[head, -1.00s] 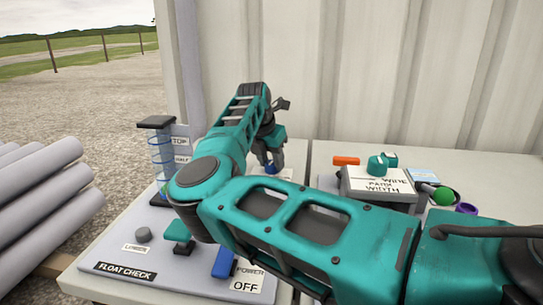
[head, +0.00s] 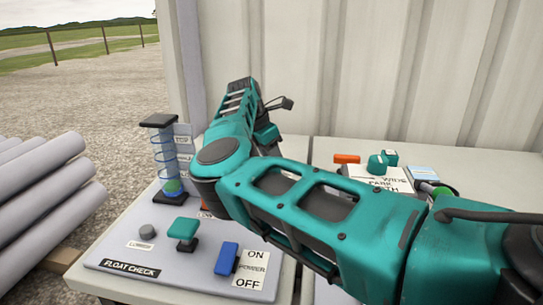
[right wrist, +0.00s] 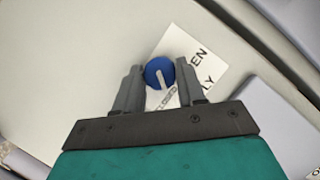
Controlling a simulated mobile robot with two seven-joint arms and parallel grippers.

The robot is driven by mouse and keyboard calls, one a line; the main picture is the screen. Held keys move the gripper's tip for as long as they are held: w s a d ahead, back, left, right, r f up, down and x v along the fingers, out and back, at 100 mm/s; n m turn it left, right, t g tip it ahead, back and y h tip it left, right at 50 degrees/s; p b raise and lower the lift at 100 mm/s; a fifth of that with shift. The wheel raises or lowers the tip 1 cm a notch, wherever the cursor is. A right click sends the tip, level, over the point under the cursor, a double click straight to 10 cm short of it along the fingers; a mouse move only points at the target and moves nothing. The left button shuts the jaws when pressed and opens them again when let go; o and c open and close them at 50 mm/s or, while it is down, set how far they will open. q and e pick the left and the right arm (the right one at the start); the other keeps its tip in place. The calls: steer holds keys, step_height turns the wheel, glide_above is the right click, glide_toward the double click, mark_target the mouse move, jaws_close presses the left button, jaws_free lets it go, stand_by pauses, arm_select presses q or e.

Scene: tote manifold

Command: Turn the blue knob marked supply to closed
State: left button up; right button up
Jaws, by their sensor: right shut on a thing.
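The blue knob (right wrist: 156,67) shows in the right wrist view, between the two fingers of my right gripper (right wrist: 158,77), which is shut on it. A white pointer line on the knob runs toward the bottom of that picture, slightly to the right. A white label (right wrist: 204,72) lies under the knob; parts of "OPEN" and "SUPPLY" read at its right, and "CLOSED" is partly visible below the knob. In the head view my right arm crosses the bench and hides the knob and the fingertips. My left gripper is not in view.
The float check panel (head: 190,262) at front left carries a clear column (head: 163,155), a grey knob (head: 147,231), a green knob (head: 184,228) and a blue switch (head: 226,258). Right of my arm stand an orange piece (head: 347,159) and teal knobs (head: 377,165).

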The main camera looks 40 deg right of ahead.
steer(key=o, duration=1)
steer(key=shift+o, duration=0.2)
steer(key=p+v, duration=0.2)
steer(key=v, duration=1.1)
